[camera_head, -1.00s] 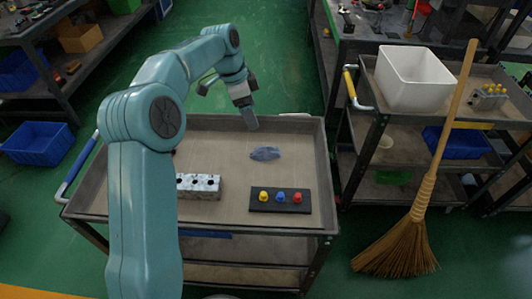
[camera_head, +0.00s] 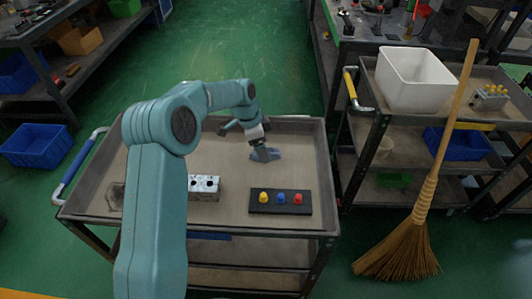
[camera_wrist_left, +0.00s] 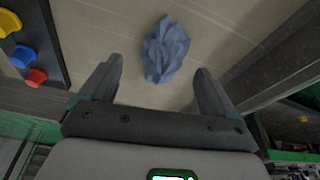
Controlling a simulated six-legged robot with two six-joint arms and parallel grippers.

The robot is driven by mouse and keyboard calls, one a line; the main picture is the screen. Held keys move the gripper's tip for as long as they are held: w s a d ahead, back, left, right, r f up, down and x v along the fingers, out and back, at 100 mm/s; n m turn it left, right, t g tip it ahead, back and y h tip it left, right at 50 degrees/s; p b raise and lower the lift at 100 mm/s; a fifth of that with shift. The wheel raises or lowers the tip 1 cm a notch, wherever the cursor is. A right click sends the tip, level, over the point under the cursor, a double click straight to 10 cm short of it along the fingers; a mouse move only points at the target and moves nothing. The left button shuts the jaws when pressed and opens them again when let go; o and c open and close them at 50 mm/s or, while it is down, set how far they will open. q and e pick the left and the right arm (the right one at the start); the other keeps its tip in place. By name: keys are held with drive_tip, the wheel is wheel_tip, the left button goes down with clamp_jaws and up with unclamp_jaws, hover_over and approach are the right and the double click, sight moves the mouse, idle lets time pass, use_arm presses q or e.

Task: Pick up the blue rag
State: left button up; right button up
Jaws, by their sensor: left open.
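The blue rag (camera_head: 272,154) lies crumpled on the tray top of the cart (camera_head: 240,215), behind the black block with the coloured knobs. My left gripper (camera_head: 262,152) is right at the rag in the head view and partly hides it. In the left wrist view the rag (camera_wrist_left: 166,48) lies ahead of the fingertips, centred between the two spread fingers. The left gripper (camera_wrist_left: 158,75) is open and holds nothing. My right gripper is not in view.
A black block (camera_head: 280,202) with yellow, blue and red knobs sits in front of the rag. A silver block with holes (camera_head: 204,187) stands to its left. The tray has raised rims. A broom (camera_head: 420,200) and a second cart with a white bin (camera_head: 415,80) stand right.

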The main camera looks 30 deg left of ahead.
use_arm(q)
drive_tip(key=x, duration=0.2)
drive_tip(key=shift+w+f, duration=0.1)
drive_tip(key=shift+f, duration=0.15)
drive_tip(key=shift+r, duration=0.1)
drive_tip(key=c, duration=1.1)
drive_tip(key=shift+c, duration=0.2)
wheel_tip(320, 180, up, 20)
drive_tip(key=p, duration=0.2)
